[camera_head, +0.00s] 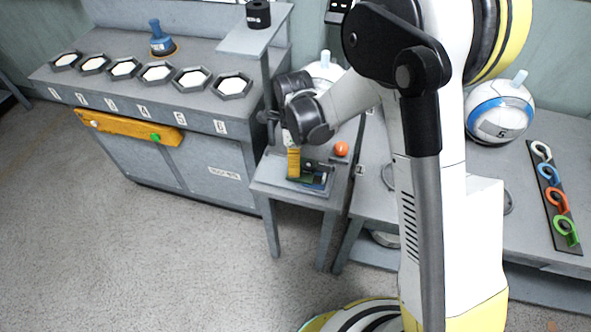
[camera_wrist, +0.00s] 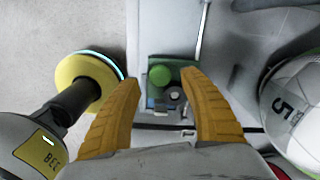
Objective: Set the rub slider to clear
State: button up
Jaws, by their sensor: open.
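A small green and blue fixture (camera_head: 318,176) sits on the low grey stand (camera_head: 292,194). In the wrist view a round green knob (camera_wrist: 160,75) tops its dark green block (camera_wrist: 184,66), with a small grey ring beside the knob. This looks like the rub slider, but no "clear" mark is readable. My gripper (camera_head: 293,164) points down over the left part of the fixture. In the wrist view my gripper (camera_wrist: 160,80) has its yellow fingers apart, one on each side of the knob. Nothing is held, and I cannot tell whether they touch the fixture.
An orange ball (camera_head: 341,149) is at the stand's right. A press column with a black weight (camera_head: 258,14) rises at the stand's left back. A bench (camera_head: 230,110) with hexagonal pads is left. A numbered ball (camera_head: 500,112) and colored hooks (camera_head: 556,200) are right.

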jog(key=shift+f+b, duration=0.4)
jog(key=shift+f, duration=1.05)
grip_shut()
jog(key=w+a, duration=0.1)
jog(key=a, duration=0.1)
jog(key=w+a, duration=0.1)
jog(key=a, duration=0.2)
jog(key=w+a, duration=0.1)
jog(key=a, duration=0.2)
jog(key=shift+a, duration=0.25)
grip_release()
jog(key=shift+w+a, duration=0.1)
jog(key=shift+a, duration=0.05)
